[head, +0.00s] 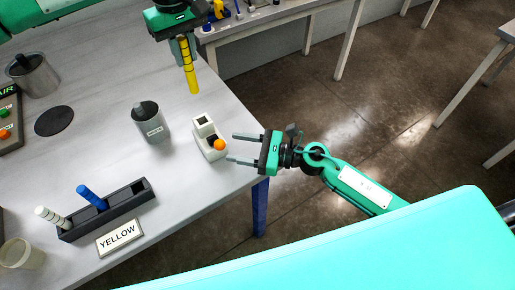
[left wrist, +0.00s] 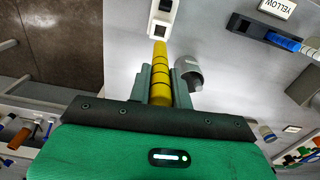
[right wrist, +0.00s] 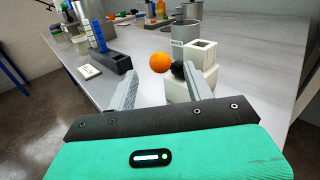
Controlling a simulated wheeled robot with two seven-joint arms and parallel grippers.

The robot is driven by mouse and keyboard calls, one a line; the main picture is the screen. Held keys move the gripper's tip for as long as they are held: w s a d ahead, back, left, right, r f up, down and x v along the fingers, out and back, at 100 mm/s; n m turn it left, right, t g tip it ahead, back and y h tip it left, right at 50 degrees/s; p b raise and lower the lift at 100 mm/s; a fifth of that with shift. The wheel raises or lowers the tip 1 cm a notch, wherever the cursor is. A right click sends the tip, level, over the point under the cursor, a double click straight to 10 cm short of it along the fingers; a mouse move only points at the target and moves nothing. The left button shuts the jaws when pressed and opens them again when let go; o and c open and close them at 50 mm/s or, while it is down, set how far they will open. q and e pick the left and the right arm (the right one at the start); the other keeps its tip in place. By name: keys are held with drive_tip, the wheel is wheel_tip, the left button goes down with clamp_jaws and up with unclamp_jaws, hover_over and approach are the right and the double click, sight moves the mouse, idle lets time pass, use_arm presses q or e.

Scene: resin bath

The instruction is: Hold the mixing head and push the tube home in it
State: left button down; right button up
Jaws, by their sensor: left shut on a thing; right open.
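The mixing head (head: 211,146) is a small white block with a square-mouthed raised part and an orange ball. It stands near the table's right edge, and also shows in the left wrist view (left wrist: 158,28) and right wrist view (right wrist: 203,55). My left gripper (head: 184,48) is shut on the yellow tube (head: 190,74), which has dark bands. The tube is held apart from the mixing head, beyond it in the head view; it also shows in the left wrist view (left wrist: 161,72). My right gripper (head: 234,148) is open and empty, its fingers pointing at the mixing head's side.
A grey cup (head: 153,126) stands left of the mixing head. A dark rack (head: 120,211) holds a blue tube (head: 90,196) and a white tube (head: 50,216), with a YELLOW sign (head: 119,238) in front. A black disc (head: 54,121) lies further left. Floor lies beyond the table's right edge.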

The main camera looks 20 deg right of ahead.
sight(219, 143)
drive_tip(key=shift+x, duration=2.8)
drive_tip(key=shift+c, duration=0.4)
clamp_jaws()
drive_tip(key=shift+o, duration=0.2)
unclamp_jaws()
drive_tip(key=shift+c, duration=0.2)
drive_tip(key=c, duration=0.8)
